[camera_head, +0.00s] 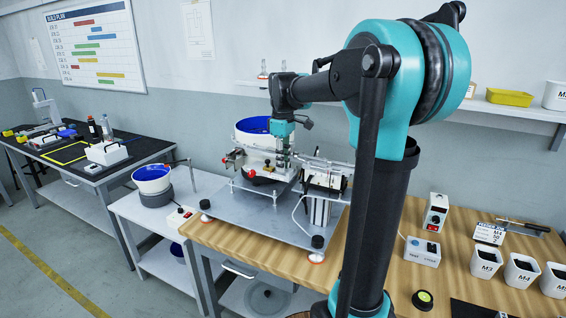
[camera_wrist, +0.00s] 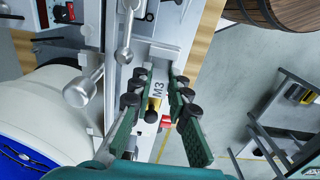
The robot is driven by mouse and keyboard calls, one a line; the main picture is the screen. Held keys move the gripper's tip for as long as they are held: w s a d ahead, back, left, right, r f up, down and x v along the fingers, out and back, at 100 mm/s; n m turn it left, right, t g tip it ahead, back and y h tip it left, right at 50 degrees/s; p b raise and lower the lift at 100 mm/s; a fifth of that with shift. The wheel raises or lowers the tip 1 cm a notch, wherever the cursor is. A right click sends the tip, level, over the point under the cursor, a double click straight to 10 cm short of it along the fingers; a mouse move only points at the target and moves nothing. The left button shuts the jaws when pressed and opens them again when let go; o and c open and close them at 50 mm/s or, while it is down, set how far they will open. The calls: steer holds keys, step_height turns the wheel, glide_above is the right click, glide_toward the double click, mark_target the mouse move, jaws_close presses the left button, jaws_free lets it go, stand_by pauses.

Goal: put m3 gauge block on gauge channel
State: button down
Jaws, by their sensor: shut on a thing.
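The pale m3 gauge block (camera_wrist: 158,88), with dark "M3" lettering, is between the green fingers of my gripper (camera_wrist: 159,82) in the wrist view. My gripper is shut on it. A grey metal rail that looks like the gauge channel (camera_wrist: 165,50) lies just beyond the block in that view. I cannot tell whether the block touches it. In the head view my gripper (camera_head: 282,143) is low over the feeder machine on the metal plate. The block cannot be made out there.
A white feeder with a blue bowl (camera_head: 255,128) stands close behind my gripper. Metal rods with round knobs (camera_wrist: 77,92) are left of the fingers in the wrist view. Labelled bins (camera_head: 487,262) and a control box (camera_head: 422,251) sit on the wooden bench at right.

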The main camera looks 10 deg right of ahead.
steer(key=shift+f, duration=0.45)
steer(key=c, duration=1.5)
jaws_free()
steer(key=shift+o, duration=0.2)
step_height(320, 180, up, 13)
steer(key=shift+r, duration=0.1)
